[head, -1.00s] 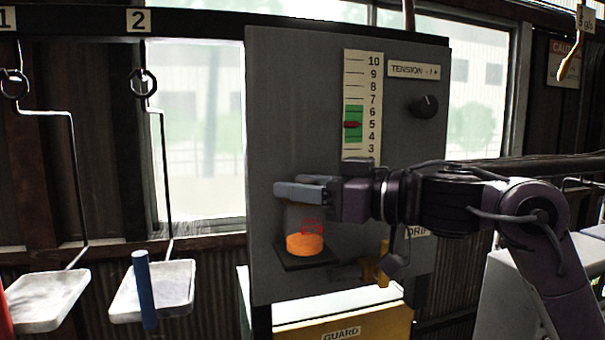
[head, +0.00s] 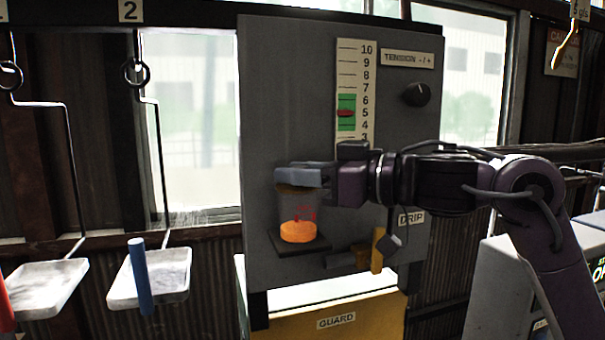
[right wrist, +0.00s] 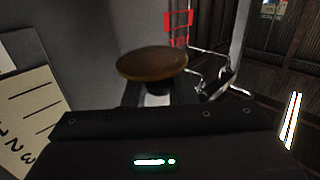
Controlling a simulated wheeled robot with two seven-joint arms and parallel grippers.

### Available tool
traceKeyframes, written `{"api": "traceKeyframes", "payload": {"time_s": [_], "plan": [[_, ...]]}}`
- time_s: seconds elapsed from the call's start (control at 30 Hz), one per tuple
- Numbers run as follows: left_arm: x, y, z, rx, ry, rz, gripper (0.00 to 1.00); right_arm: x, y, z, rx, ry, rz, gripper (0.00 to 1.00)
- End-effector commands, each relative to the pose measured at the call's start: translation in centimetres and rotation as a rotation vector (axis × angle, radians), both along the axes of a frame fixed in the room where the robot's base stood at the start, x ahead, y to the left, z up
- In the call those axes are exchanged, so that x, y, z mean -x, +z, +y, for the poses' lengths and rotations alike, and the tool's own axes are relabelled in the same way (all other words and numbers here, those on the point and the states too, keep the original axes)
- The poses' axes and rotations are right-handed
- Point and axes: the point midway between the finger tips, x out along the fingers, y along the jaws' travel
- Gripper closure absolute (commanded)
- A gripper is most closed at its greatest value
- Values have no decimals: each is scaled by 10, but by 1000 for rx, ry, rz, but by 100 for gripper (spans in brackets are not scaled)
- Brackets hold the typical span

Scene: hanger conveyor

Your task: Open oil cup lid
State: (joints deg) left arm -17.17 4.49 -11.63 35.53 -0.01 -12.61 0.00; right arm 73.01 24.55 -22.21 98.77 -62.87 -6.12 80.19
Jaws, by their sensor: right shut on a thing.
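The oil cup (head: 288,208) is a clear cup with red marks and orange oil in the bottom, on a dark shelf of the grey panel. Its brown round lid (head: 296,189) shows at the cup's top, just under my right gripper (head: 288,177). My right gripper comes in from the right and is shut on the lid. In the right wrist view the lid (right wrist: 152,63) is a brown disc at the fingertips (right wrist: 151,92). The fingers hide part of the lid, and I cannot tell whether it is clear of the rim. My left gripper is not in view.
The grey panel (head: 265,130) carries a tension scale (head: 355,70) and a black knob (head: 415,94). A yellow lever (head: 377,250) is below the gripper. A yellow guard (head: 340,320) is lower down. Hanging trays (head: 176,268) are at the left.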

Motion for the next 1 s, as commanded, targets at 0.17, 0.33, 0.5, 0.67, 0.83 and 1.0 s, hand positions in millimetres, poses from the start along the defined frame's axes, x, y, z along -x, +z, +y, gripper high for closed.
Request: {"api": "traceKeyframes", "payload": {"time_s": [0.17, 0.33, 0.5, 0.67, 0.83, 1.0], "plan": [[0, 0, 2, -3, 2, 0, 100, 1, 5, 3, 103, -2, -36, 98], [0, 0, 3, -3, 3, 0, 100, 3, 10, 7, 242, -2, -81, 98], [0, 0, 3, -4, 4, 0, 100, 4, 14, 12, 398, -3, -131, 98], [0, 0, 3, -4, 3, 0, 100, 6, 16, 18, 544, -2, -178, 98], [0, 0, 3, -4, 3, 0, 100, 8, 18, 23, 701, -4, -228, 98], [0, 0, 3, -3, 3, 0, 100, 10, 19, 29, 854, -6, -278, 98]]}}
